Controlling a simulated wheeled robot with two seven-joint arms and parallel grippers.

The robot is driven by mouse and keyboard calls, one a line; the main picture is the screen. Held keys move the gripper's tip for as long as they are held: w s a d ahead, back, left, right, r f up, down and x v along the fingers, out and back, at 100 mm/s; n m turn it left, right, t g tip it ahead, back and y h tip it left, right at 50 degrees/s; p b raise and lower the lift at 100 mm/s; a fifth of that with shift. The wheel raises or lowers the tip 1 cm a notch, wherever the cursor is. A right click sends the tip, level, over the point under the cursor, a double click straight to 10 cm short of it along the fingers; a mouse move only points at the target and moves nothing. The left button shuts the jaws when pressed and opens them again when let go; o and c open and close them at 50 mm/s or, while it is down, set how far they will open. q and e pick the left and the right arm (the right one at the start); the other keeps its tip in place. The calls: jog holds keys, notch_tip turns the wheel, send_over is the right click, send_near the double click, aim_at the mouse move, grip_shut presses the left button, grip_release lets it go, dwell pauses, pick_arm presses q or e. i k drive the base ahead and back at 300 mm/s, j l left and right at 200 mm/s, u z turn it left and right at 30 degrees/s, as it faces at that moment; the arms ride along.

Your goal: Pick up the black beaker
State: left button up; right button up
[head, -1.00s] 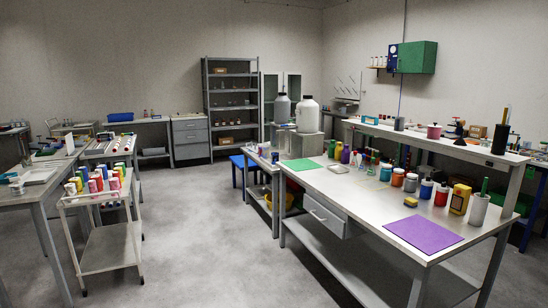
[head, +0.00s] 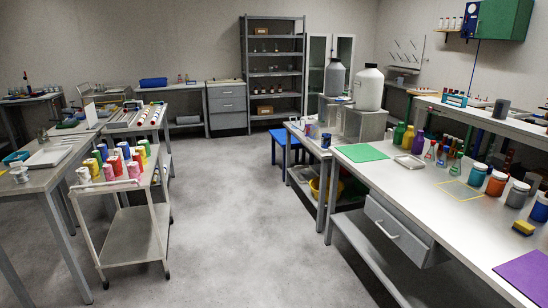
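I cannot make out a clearly black beaker. A dark grey, cup-like cylinder (head: 501,109) stands upright on the raised shelf of the right-hand workbench; at this size I cannot tell whether it is a beaker. A grey jar with a white lid (head: 517,194) stands on the bench top below, among other lidded jars. Neither of my grippers shows in the head view.
The long right workbench (head: 400,188) carries a green mat (head: 362,152), small flasks and a purple mat (head: 527,274). A white cart (head: 132,234) with colored bottles stands at left beside a table (head: 45,178). The floor (head: 240,220) between them is clear.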

aim_at(327, 138)
jog(key=i+j+z, duration=0.15)
jog(key=i, duration=2.25)
jog(key=i+l+z, duration=0.1)
jog(key=i+z, duration=0.15)
jog(key=i, duration=0.35)
jog(key=i+z, duration=0.2)
jog(key=i, duration=0.35)
jog(key=i+j+z, duration=0.25)
jog(key=i, duration=0.3)
jog(key=i+j+z, duration=0.25)
jog(key=i, duration=0.35)
jog(key=l, duration=0.1)
